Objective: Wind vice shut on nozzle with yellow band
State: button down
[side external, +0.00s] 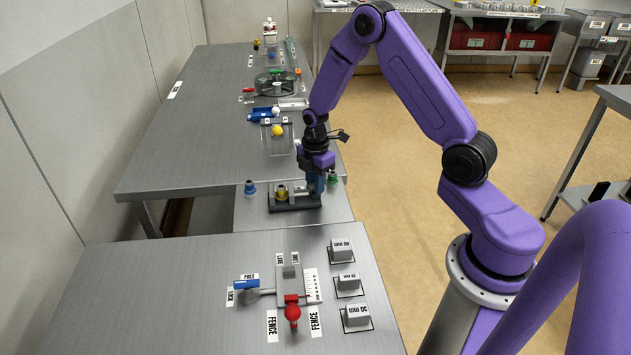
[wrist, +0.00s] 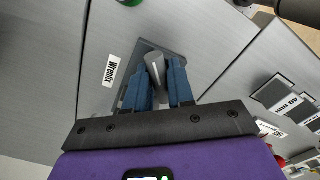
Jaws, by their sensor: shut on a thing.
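The dark vice (side external: 293,202) lies on the low middle part of the bench in the side external view. The nozzle with the yellow band (side external: 281,191) stands upright at its left end; I cannot tell whether the jaws touch it. My gripper (side external: 317,190) points down at the vice's right end. In the wrist view, the blue fingers of my gripper (wrist: 157,92) are shut on a grey bar (wrist: 155,68), seemingly the vice handle. The dark vice base (wrist: 178,50) shows behind them. The nozzle is not seen in the wrist view.
A blue nozzle (side external: 250,188) stands left of the vice and a green nozzle (side external: 332,179) right of it, close to my gripper. The near bench holds a fence fixture (side external: 291,285) and several grey blocks. The far bench carries a yellow ball (side external: 277,131) and other fixtures.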

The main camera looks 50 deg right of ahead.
jog(key=shift+m, duration=1.3)
jog(key=shift+s+f, duration=0.1)
jog(key=shift+n, duration=1.1)
jog(key=c, duration=0.9)
grip_release()
jog(key=shift+o, duration=0.2)
jog(key=shift+w, duration=0.2)
